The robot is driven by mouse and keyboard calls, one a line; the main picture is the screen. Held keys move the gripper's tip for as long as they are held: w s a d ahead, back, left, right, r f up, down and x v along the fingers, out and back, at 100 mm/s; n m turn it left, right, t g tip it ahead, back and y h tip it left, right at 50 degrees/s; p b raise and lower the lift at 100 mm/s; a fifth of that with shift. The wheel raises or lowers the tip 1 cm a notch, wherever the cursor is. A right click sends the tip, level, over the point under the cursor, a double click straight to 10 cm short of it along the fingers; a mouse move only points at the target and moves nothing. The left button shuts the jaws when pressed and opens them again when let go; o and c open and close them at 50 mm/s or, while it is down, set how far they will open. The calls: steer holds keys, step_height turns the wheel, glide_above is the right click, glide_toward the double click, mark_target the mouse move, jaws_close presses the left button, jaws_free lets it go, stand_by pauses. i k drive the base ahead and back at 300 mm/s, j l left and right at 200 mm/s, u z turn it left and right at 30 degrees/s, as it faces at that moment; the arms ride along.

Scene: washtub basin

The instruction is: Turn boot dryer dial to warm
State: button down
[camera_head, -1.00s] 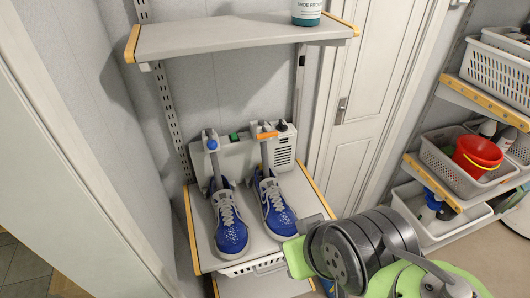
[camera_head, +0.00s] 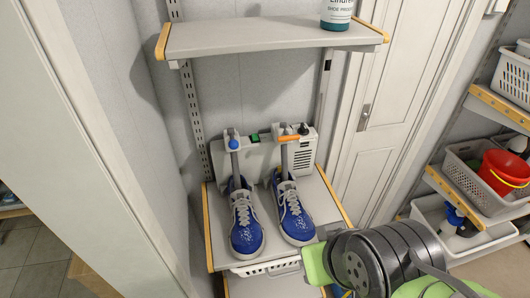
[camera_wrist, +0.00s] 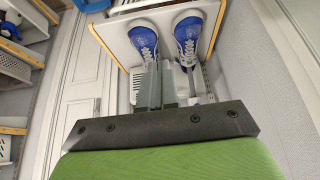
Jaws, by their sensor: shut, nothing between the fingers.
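The boot dryer (camera_head: 262,152) is a pale unit at the back of the lower shelf, against the wall. A small black dial (camera_head: 304,129) sits on its top right, above the vent slots. A green switch (camera_head: 255,137) is to the left, with an orange piece (camera_head: 289,138) and a blue knob (camera_head: 233,144) on the two upright tubes. Two blue shoes (camera_head: 245,225) (camera_head: 294,215) stand before the dryer on the tubes. My gripper (camera_wrist: 160,75) is shut and empty, apart from the dial, pointing toward the shoes in the wrist view. The dial's setting is too small to read.
An upper shelf (camera_head: 270,36) with a bottle (camera_head: 337,14) hangs above the dryer. A white door (camera_head: 385,110) is to the right. Racks with baskets (camera_head: 465,165) and a red bucket (camera_head: 503,170) stand farther right. A wall edge (camera_head: 90,150) is close on the left.

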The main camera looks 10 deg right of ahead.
mark_target(303, 130)
steer(key=k+l+u, duration=0.2)
steer(key=u, duration=0.3)
steer(key=k+l+u, duration=0.2)
steer(key=u, duration=0.25)
steer(key=i+l+u, duration=0.1)
steer(key=l, duration=0.2)
steer(key=i+l, duration=0.2)
steer(key=l+u, duration=0.05)
steer(key=l, duration=0.05)
